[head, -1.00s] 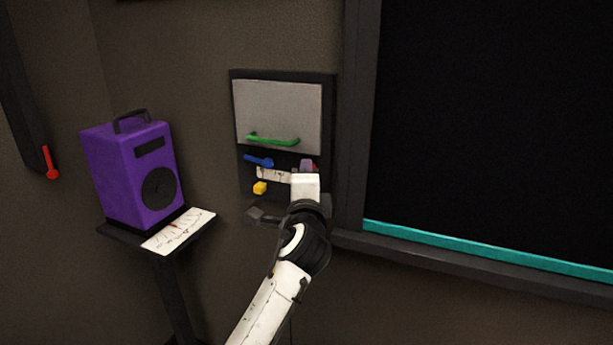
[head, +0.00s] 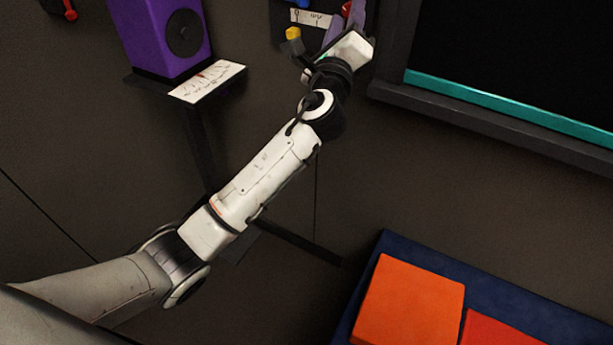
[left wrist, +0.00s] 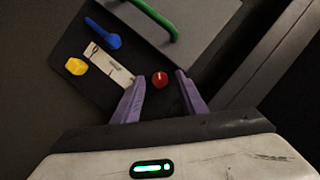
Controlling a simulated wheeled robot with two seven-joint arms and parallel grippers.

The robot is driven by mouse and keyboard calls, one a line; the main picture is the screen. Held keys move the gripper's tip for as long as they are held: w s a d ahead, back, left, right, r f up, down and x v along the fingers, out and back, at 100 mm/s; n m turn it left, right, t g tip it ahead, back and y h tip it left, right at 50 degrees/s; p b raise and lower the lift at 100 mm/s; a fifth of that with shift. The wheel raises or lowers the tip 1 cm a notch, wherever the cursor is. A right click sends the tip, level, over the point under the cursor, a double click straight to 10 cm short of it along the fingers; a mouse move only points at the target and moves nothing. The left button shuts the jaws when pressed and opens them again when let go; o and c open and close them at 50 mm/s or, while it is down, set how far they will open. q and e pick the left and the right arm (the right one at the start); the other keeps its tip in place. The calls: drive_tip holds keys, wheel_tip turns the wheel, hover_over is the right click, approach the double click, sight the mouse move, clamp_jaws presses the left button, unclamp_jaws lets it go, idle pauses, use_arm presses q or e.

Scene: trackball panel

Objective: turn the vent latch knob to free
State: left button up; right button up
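A small round red knob (left wrist: 160,79) with a pale mark is on the dark wall panel (left wrist: 67,42); I take it for the vent latch knob, though no readable label confirms this. In the head view only a bit of red (head: 346,8) shows between my gripper's purple fingers. My left gripper (left wrist: 160,84) is open, one finger on each side of the knob in the left wrist view. I see no clear contact, and cannot tell how deep the knob sits between the fingers. My right gripper is not in view.
Beside the knob are a white label plate (left wrist: 106,65), a blue lever (left wrist: 102,33) and a yellow knob (left wrist: 75,67). A grey cover with a green handle (left wrist: 153,17) is above.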

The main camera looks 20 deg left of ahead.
use_arm(q)
drive_tip(key=m+h, duration=0.1)
drive_tip(key=m, duration=0.3)
drive_tip(key=m+t+h, duration=0.1)
drive_tip(key=shift+a+f+m+h+b, duration=0.15)
drive_tip(key=shift+a+m+h+b, duration=0.15)
drive_tip(key=shift+m+b, duration=0.1)
drive_tip(key=m+h, duration=0.1)
drive_tip(key=m, duration=0.2)
drive_tip(key=m+h, duration=0.2)
drive_tip(key=m, duration=0.1)
drive_tip(key=shift+a+t, duration=0.15)
drive_tip(key=shift+t, duration=0.15)
drive_tip(key=shift+s+f+m+h, duration=0.2)
drive_tip(key=shift+m+h, duration=0.4)
drive_tip(key=shift+m, duration=0.3)
drive_tip(key=v, duration=1)
drive_tip(key=s+f+n+g+y, duration=0.1)
drive_tip(key=s+f+n+g, duration=0.2)
drive_tip(key=f+n, duration=0.4)
drive_tip(key=s+f+n+g+y, duration=0.1)
drive_tip(key=s+f+n+g, duration=0.2)
drive_tip(key=f+n, duration=0.5)
drive_tip(key=shift+s+f+y+b, duration=0.2)
drive_tip(key=shift+f+y+b, duration=0.1)
drive_tip(key=shift+f, duration=2.85)
